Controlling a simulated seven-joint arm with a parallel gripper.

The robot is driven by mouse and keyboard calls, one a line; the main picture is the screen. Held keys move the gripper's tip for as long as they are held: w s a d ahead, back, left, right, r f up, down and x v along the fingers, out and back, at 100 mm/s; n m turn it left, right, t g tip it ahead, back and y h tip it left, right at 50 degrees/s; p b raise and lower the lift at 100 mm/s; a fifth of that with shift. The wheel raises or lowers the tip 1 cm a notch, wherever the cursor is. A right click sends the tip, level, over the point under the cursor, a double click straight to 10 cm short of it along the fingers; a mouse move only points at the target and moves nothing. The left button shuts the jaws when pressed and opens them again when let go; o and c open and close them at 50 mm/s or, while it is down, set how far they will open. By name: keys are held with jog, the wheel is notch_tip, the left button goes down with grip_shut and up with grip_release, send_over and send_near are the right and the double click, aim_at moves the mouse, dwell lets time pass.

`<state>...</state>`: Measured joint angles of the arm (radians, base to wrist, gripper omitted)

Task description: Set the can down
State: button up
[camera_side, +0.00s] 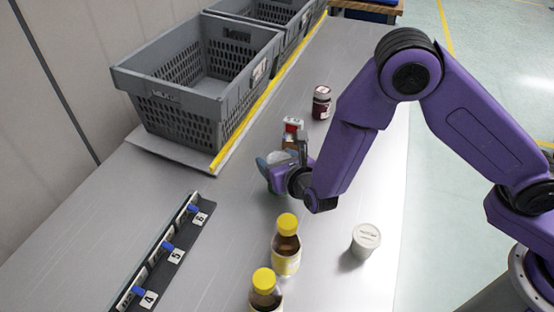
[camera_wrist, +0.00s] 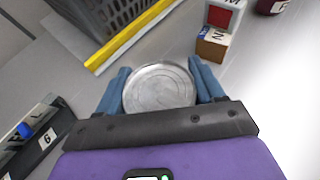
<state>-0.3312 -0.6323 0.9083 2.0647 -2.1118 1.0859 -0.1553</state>
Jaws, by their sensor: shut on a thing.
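The can (camera_wrist: 158,90) shows in the wrist view as a round silver metal lid between two blue fingers. My gripper (camera_wrist: 160,84) is shut on it, with one finger on each side. In the side view my gripper (camera_side: 276,168) is low over the middle of the grey table, and the can is mostly hidden by the gripper there. I cannot tell whether the can's bottom touches the table.
Grey crates (camera_side: 180,115) stand behind a yellow strip at the back left. Small boxes (camera_side: 291,130) stand just beyond my gripper, with a dark red jar (camera_side: 321,103) farther back. Yellow-capped bottles (camera_side: 286,245) and a white tub (camera_side: 365,240) stand nearer. A numbered rack (camera_side: 168,255) lies at left.

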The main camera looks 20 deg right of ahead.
jog(key=shift+f, duration=0.1)
jog(key=o, duration=1.3)
jog(key=shift+s+r, duration=0.25)
jog(key=shift+s, duration=0.05)
jog(key=v, duration=1.1)
jog(key=shift+s+r, duration=0.1)
jog(key=shift+s, duration=0.1)
